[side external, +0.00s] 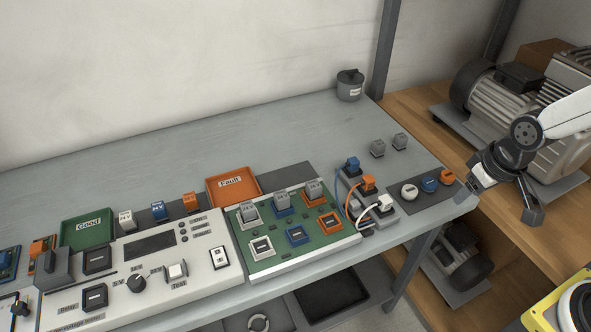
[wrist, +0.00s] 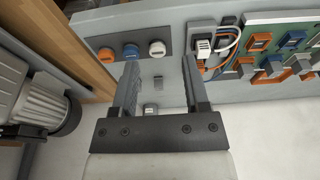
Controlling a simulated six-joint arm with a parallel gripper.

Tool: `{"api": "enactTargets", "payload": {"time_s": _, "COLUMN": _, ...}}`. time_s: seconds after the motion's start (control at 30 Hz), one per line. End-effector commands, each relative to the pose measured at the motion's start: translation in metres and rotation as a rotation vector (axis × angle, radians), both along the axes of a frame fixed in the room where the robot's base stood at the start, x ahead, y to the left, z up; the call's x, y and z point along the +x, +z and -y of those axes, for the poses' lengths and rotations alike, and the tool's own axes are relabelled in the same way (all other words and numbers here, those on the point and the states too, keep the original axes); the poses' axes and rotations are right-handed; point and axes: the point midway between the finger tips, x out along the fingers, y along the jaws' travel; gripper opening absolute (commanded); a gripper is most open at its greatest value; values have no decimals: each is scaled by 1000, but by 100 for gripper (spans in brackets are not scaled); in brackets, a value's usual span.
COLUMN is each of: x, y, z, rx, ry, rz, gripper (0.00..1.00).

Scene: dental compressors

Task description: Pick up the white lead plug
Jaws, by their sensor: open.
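The white lead plug (side external: 386,202) sits on a grey block at the right end of the bench, with a white cable curving from it. It also shows in the wrist view (wrist: 203,45), up and to the right of the gap between my fingers. Orange (side external: 367,182) and blue (side external: 352,164) lead plugs stand in a row with it. My gripper (side external: 505,200) is open and empty in the side view, to the right of the plug and apart from it. Both fingers show in the wrist view (wrist: 160,75), with nothing between them held.
A dark plate (side external: 424,204) with round white, blue and orange parts lies right of the plug. A green board (side external: 262,262) is to the left. A grey post (side external: 384,50) and a motor (side external: 490,95) stand beyond.

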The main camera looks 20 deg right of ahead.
Motion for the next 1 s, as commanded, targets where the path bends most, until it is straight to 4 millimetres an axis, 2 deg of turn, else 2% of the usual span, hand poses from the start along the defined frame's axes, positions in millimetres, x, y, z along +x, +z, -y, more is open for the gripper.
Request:
{"api": "enactTargets", "payload": {"time_s": 0.2, "x": 0, "y": 0, "z": 0, "rx": 0, "ry": 0, "rz": 0, "gripper": 59}}
{"api": "enactTargets", "payload": {"time_s": 0.23, "x": 0, "y": 0, "z": 0, "rx": 0, "ry": 0, "rz": 0, "gripper": 62}}
{"api": "enactTargets", "payload": {"time_s": 0.3, "x": 0, "y": 0, "z": 0, "rx": 0, "ry": 0, "rz": 0, "gripper": 79}}
{"api": "enactTargets", "payload": {"time_s": 0.73, "x": 4, "y": 0, "z": -1, "rx": -7, "ry": 33, "rz": -4, "gripper": 79}}
{"api": "enactTargets", "payload": {"time_s": 0.87, "x": 12, "y": -1, "z": -5, "rx": -24, "ry": 118, "rz": -17, "gripper": 79}}
{"api": "enactTargets", "payload": {"time_s": 1.0, "x": 28, "y": -3, "z": -11, "rx": -52, "ry": 276, "rz": -41, "gripper": 79}}
